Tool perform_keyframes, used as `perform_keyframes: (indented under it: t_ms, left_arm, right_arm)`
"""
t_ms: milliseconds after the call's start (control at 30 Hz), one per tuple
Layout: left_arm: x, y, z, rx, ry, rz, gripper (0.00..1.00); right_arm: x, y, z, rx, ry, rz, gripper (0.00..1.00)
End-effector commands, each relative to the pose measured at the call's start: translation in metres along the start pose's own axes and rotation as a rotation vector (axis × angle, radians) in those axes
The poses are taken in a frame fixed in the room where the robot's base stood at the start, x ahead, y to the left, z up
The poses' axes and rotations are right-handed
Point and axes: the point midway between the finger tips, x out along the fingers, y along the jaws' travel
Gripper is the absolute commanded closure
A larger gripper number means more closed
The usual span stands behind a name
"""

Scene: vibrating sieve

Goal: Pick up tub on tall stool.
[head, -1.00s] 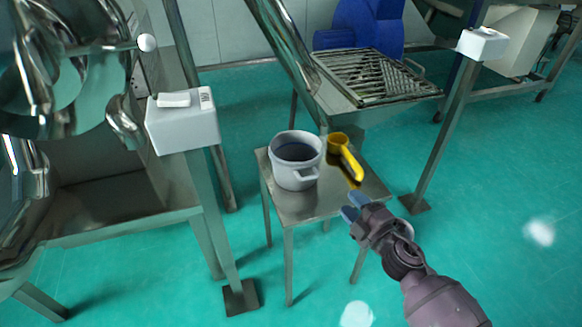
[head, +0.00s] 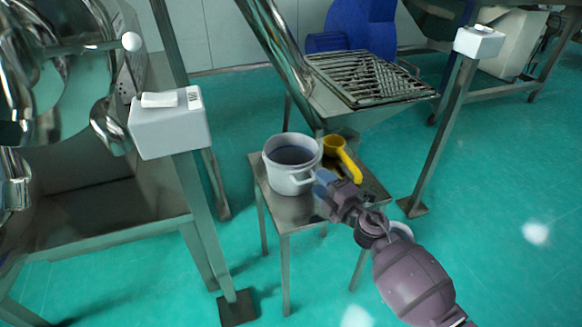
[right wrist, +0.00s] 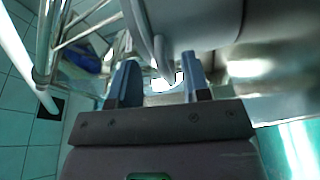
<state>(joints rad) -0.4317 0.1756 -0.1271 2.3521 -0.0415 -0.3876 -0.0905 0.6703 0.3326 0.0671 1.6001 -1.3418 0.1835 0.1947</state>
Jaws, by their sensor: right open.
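The tub (head: 290,181) is a light grey round pot with a side handle and something dark inside. It stands upright on the metal stool (head: 289,213), left of the yellow scoop (head: 343,157). My right gripper (head: 322,184) is open, close to the tub's right side by its handle. In the right wrist view the two blue fingers (right wrist: 156,84) are apart, and the tub's grey wall (right wrist: 195,22) and handle loop fill the top just beyond them. I cannot tell whether the handle lies between the fingers. My left gripper is not in view.
A sieve with a metal grate (head: 372,78) stands behind the stool. A post with a white switch box (head: 170,125) stands to the left, and another white box (head: 479,42) is at right. The green floor right of the stool is clear.

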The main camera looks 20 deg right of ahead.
Motion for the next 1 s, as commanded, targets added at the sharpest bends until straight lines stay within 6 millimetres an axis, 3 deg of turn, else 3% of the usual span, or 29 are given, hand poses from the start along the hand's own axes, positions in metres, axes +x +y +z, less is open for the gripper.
perform_keyframes:
  t_ms: [233, 567, 833, 1000]
  left_arm:
    - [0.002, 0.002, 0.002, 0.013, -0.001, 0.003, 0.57]
    - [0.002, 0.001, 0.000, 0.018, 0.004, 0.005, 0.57]
    - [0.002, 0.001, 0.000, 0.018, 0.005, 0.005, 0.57]
    - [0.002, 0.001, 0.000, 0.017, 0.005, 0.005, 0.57]
  right_arm:
    - [0.028, -0.002, 0.001, 0.001, 0.000, -0.002, 0.56]
    - [0.033, -0.001, 0.000, -0.001, 0.000, -0.001, 0.56]
    - [0.033, -0.001, 0.000, 0.000, 0.000, -0.001, 0.98]
    - [0.033, -0.001, 0.000, 0.000, 0.001, -0.001, 1.00]
